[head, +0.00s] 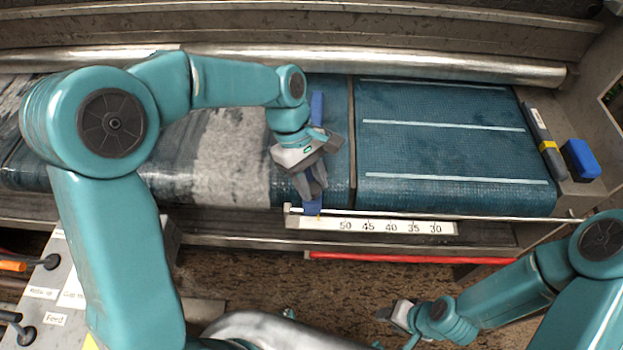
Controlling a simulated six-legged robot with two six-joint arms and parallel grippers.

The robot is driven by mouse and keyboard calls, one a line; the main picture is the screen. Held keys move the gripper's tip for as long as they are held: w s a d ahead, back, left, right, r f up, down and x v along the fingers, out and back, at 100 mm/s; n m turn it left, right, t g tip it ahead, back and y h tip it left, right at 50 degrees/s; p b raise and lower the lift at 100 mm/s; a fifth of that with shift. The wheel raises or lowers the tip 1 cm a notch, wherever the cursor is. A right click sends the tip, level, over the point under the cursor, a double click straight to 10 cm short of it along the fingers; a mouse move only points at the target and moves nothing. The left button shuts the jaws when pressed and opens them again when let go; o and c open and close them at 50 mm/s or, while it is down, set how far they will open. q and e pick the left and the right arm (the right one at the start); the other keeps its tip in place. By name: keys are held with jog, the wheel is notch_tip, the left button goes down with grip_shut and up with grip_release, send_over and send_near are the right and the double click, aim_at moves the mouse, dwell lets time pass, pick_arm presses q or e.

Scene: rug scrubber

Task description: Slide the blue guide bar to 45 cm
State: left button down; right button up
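The blue guide bar (317,108) runs across the belt from back to front, its middle hidden by my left gripper. Its blue front end (312,208) meets the rail, left of the 50 mark on the white scale (372,227). The scale reads 50, 45, 40, 35, 30 from left to right. My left gripper (313,186) points down at the bar near its front end, fingers close together. I cannot tell whether they grip it. My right gripper (384,314) is low in the picture, away from the bar, its finger opening unclear.
The teal belt (450,150) right of the bar is clear, with pale lines across it. A grey rug (225,155) lies to the left. A red bar (410,258) runs below the scale. A blue block (580,160) and a dark tool (540,135) sit at the right.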

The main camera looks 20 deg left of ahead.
pick_arm(q)
jog(key=w+d+p, duration=0.3)
jog(key=d, duration=0.7)
jog(key=shift+d, duration=0.2)
jog(key=shift+w+d+r, duration=0.1)
jog(key=c, duration=0.8)
grip_release()
jog(key=shift+o, duration=0.2)
